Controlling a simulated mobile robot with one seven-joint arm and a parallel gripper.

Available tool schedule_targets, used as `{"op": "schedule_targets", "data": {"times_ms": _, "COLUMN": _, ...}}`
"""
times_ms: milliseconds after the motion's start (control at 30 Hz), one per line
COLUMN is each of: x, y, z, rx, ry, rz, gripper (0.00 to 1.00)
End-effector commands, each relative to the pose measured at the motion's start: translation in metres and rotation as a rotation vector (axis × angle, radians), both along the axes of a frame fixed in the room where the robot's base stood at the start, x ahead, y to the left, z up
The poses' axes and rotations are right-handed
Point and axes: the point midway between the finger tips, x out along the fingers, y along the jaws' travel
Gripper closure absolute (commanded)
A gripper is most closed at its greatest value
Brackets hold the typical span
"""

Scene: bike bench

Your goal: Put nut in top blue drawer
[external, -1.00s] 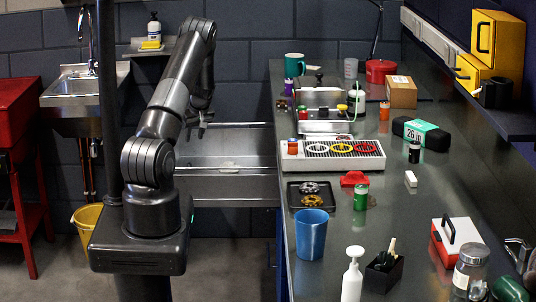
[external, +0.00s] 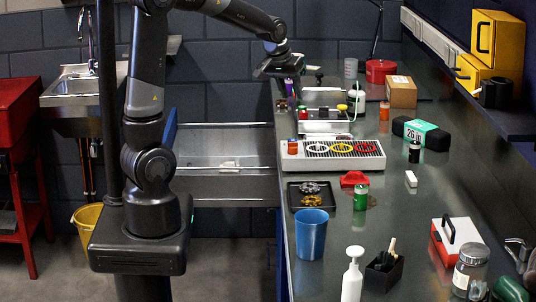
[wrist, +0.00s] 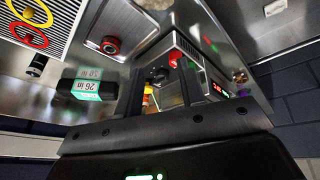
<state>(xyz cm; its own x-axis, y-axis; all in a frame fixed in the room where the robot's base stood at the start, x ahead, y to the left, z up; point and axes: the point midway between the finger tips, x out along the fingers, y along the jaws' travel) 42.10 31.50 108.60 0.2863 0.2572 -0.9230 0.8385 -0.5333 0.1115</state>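My gripper (external: 288,82) is over the far left part of the bench, by the steel device with knobs. In the wrist view its two dark fingers (wrist: 162,95) are apart with nothing held between them. I cannot pick out a nut for sure. A small brownish round thing (wrist: 240,77) lies near the bench edge in the wrist view. A drawer (external: 222,185) stands pulled out at the bench's left side, with a small pale item (external: 230,164) inside. Part of its blue front (external: 170,128) shows behind my arm.
The steel device (external: 322,114) with coloured knobs stands below and beside my gripper. A grated tray with coloured rings (external: 335,162), a blue cup (external: 311,234) and a black tray (external: 299,203) are nearer. A cardboard box (external: 400,93) stands at the right.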

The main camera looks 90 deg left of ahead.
Motion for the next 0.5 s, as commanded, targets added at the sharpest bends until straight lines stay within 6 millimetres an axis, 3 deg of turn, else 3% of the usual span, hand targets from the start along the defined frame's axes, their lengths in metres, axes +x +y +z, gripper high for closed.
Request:
{"op": "schedule_targets", "data": {"times_ms": 33, "x": 0.001, "y": -0.03, "z": 0.011, "rx": 0.008, "ry": -0.01, "rz": -0.071, "gripper": 0.64}}
{"op": "schedule_targets", "data": {"times_ms": 200, "x": -0.009, "y": -0.12, "z": 0.034, "rx": 0.029, "ry": -0.021, "rz": -0.301, "gripper": 0.64}}
{"op": "schedule_targets", "data": {"times_ms": 367, "x": -0.036, "y": -0.195, "z": 0.045, "rx": 0.059, "ry": -0.03, "rz": -0.517, "gripper": 0.64}}
{"op": "schedule_targets", "data": {"times_ms": 500, "x": -0.068, "y": -0.25, "z": 0.047, "rx": 0.091, "ry": -0.038, "rz": -0.703, "gripper": 0.64}}
